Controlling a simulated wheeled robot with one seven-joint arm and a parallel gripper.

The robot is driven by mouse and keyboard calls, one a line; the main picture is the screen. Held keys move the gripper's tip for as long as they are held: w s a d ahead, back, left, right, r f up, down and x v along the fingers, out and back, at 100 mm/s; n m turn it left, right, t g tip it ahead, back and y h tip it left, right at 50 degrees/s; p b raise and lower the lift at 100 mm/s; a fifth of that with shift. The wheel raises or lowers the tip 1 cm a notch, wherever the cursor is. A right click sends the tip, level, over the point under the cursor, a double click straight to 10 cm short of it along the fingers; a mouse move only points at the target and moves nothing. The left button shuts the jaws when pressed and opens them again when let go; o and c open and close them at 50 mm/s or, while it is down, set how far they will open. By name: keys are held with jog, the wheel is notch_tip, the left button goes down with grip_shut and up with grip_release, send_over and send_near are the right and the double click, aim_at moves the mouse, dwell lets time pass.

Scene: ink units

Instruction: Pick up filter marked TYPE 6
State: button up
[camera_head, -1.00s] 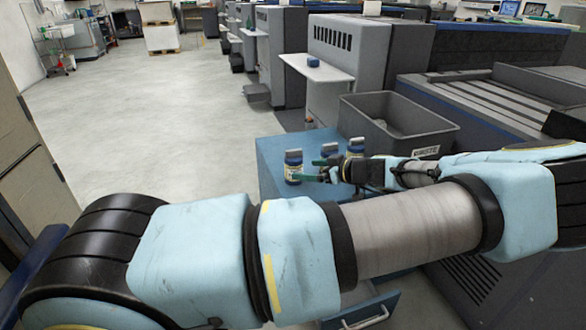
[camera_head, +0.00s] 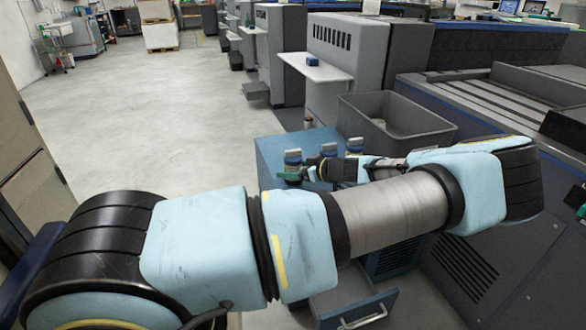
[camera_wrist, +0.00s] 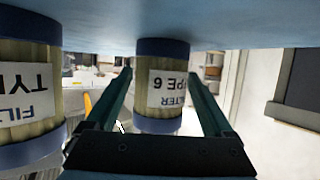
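In the wrist view, which is upside down, a cream filter (camera_wrist: 160,105) with dark blue ends carries a white label that appears to read TYPE 6. My gripper (camera_wrist: 160,75) is open, one green finger on each side of this filter, with no clear contact. A second filter (camera_wrist: 28,95) stands outside the fingers at left, its type number cut off. In the head view, my gripper (camera_head: 300,172) is at the leftmost filter (camera_head: 292,157). One finger crosses in front of that filter and hides its lower part.
Two more filters, one in the middle (camera_head: 329,149) and one at right (camera_head: 355,146), stand on the blue cabinet top (camera_head: 268,150). A grey waste bin (camera_head: 440,133) is behind to the right. An open drawer (camera_head: 355,310) sticks out below. The floor at left is clear.

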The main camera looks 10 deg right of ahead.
jog(key=c, duration=1.2)
jog(key=shift+c, duration=0.2)
